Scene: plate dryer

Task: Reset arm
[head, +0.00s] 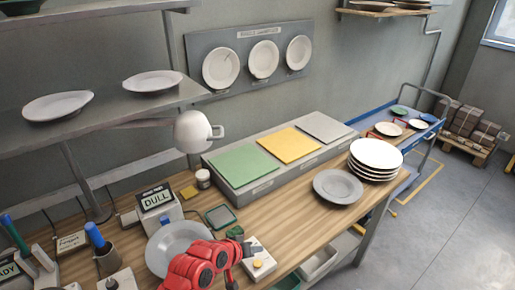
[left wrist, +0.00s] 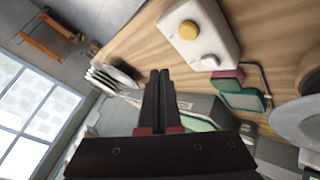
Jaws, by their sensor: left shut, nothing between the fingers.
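My left arm reaches in at the bottom middle of the head view as red links over the front of the wooden bench (head: 315,215). My left gripper (left wrist: 160,76) shows clearly in the left wrist view, with its two dark fingers together and nothing between them. A grey plate (head: 178,246) lies on the bench beside the red links, which cover part of it. A white box with a yellow button (head: 258,263) is just right of the arm; it also shows in the left wrist view (left wrist: 198,32). My right gripper is not in view.
Green (head: 243,165), yellow (head: 289,144) and grey (head: 324,126) pads top a raised block. A plate stack (head: 375,154) and single grey plate (head: 338,187) stand at the right. A display reading DULL (head: 157,200) and a holder with a blue-handled tool (head: 106,259) are left.

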